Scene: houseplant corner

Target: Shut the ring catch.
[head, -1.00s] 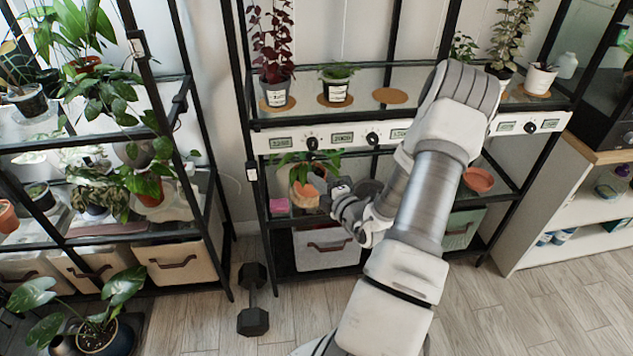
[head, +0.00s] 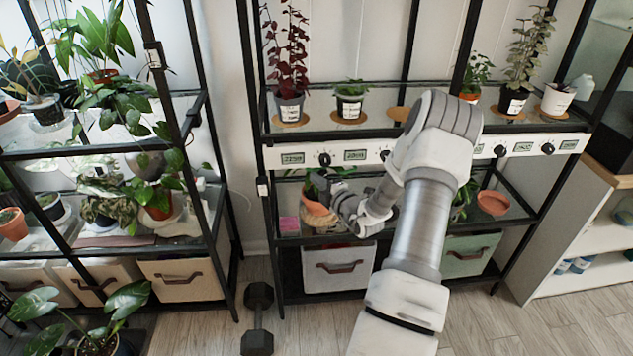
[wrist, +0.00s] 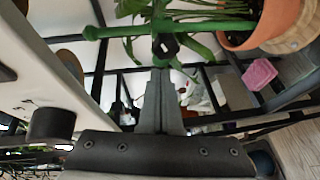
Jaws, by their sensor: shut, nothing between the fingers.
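A green bar (wrist: 205,27), which looks like part of a plant support ring, runs across the top of the wrist view. A dark piece with a white patch (wrist: 165,46) sits at it, just beyond my fingertips; I cannot tell whether this is the catch or whether it is open. My gripper (wrist: 160,73) is shut and empty, pointing at this piece; contact is unclear. The terracotta pot (wrist: 262,24) with its green plant (wrist: 195,15) is at the upper right. In the head view the pot (head: 318,210) stands on the lower shelf, partly behind my gripper (head: 316,182).
A white panel with knobs (head: 222,156) crosses the rack above the lower shelf; it is close on the left in the wrist view (wrist: 55,80). A pink block (head: 289,224) lies left of the pot. A dumbbell (head: 257,320) stands on the floor.

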